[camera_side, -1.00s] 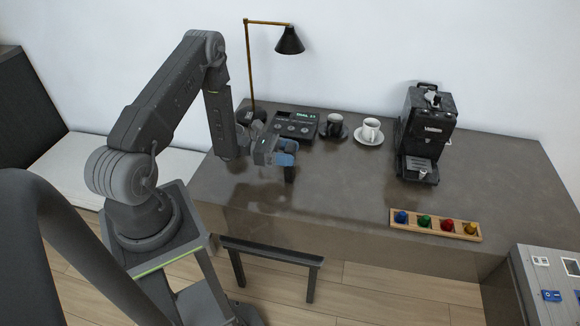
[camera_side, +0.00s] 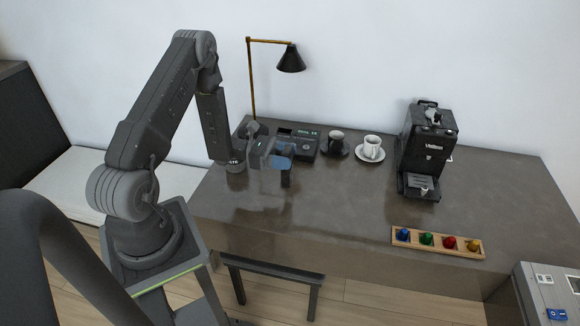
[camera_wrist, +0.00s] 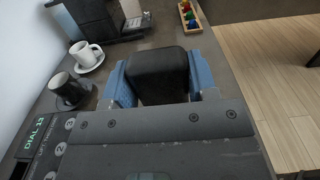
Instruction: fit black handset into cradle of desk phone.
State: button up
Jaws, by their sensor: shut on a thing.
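The black handset (camera_wrist: 158,75) is between the blue fingers of my gripper (camera_wrist: 160,80) in the wrist view. In the side view my gripper (camera_side: 284,161) is shut on the handset (camera_side: 286,180), whose dark lower end hangs below the fingers. The desk phone (camera_side: 306,146) sits on the desk behind my gripper, partly hidden by it. Its "DIAL 13" display and number keys show at the lower left of the wrist view (camera_wrist: 38,150). The handset is apart from the phone. The cradle itself is hidden or not clearly visible.
A black cup (camera_side: 336,142) and a white cup on a saucer (camera_side: 373,146) stand right of the phone. A desk lamp (camera_side: 253,90) stands behind. A coffee machine (camera_side: 428,150) and a wooden tray of coloured pieces (camera_side: 397,243) are farther right. The middle of the desk is clear.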

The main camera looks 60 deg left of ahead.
jog(key=s+a+r, duration=0.6)
jog(key=s, duration=0.1)
jog(key=h, duration=0.1)
send_over(286, 175)
jog(key=shift+a+r+m+g, duration=0.15)
jog(key=shift+a+m+g, duration=0.25)
jog(key=shift+w+d+n+t+y, duration=2)
jog(key=shift+d+y, duration=0.5)
jog(key=shift+d, duration=3)
jog(key=s+a+m+g+h, duration=0.2)
jog(key=s+a, duration=0.3)
jog(key=a, duration=0.5)
jog(key=s+a+m+g+h, duration=0.1)
jog(key=s+a+h, duration=0.1)
jog(key=s+a, duration=0.5)
jog(key=shift+w+d+f, duration=0.9)
jog(key=shift+w+f, duration=0.8)
jog(key=shift+f, duration=0.15)
jog(key=shift+w+d+f, duration=0.85)
jog(key=shift+w+f, duration=0.85)
jog(key=shift+f, duration=0.1)
jog(key=shift+w+d+f, duration=0.9)
jog(key=shift+w+f, duration=0.8)
jog(key=shift+f, duration=0.15)
